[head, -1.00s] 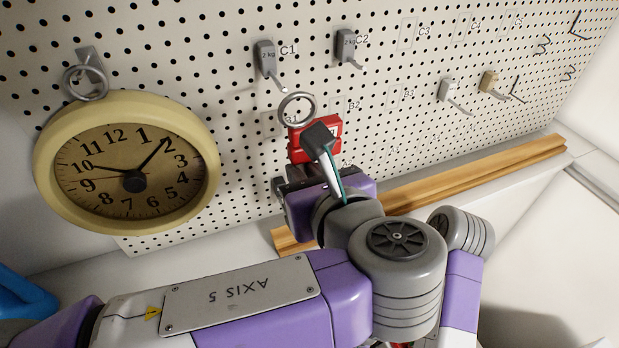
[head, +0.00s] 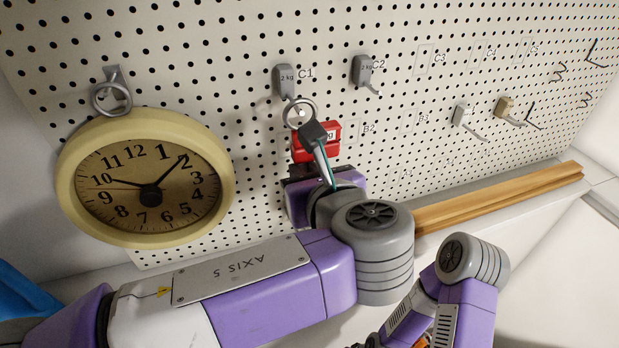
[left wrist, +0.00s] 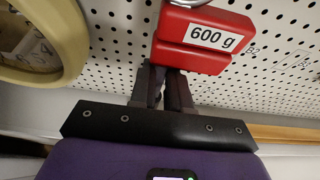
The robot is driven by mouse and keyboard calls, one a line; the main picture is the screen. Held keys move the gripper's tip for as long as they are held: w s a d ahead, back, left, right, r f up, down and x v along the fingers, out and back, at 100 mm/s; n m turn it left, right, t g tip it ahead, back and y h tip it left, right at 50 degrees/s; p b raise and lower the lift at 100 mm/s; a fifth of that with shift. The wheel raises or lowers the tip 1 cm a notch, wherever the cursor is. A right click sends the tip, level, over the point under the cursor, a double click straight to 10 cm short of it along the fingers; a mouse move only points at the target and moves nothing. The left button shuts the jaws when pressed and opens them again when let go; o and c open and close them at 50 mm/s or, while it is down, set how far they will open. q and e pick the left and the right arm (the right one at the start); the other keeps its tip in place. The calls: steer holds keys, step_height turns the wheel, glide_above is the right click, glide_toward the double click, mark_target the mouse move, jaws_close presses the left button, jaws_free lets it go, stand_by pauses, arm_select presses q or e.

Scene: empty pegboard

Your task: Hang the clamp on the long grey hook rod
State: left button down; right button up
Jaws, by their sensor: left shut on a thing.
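The clamp (head: 316,142) is a red body with a grey metal ring on top; its label reads 600 g in the left wrist view (left wrist: 210,38). My left gripper (left wrist: 166,84) is shut on its lower part and holds it upright before the pegboard. Two dark grey hooks marked 2 kg hang at C1 (head: 284,80) and C2 (head: 362,71), each with a rod pointing outward. The ring overlaps the C1 rod's end in the head view; I cannot tell whether the rod passes through it.
A round yellow clock (head: 146,178) hangs at the left from a ringed hook. A pale hook (head: 461,115) and a tan hook (head: 504,107) are on the pegboard (head: 220,60) to the right. A wooden rail (head: 500,200) runs below. A blue object (head: 22,297) is at lower left.

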arm_select(q)
steer(key=shift+x, duration=0.85)
steer(key=shift+w+f, duration=0.15)
steer(key=shift+f, duration=0.15)
steer(key=c, duration=1)
jaws_free()
steer(key=shift+s+d, duration=0.45)
steer(key=shift+s, duration=1)
steer(key=shift+s+d, duration=0.5)
steer(key=shift+s, duration=0.95)
steer(key=shift+s+d, duration=0.45)
steer(key=shift+s, duration=1)
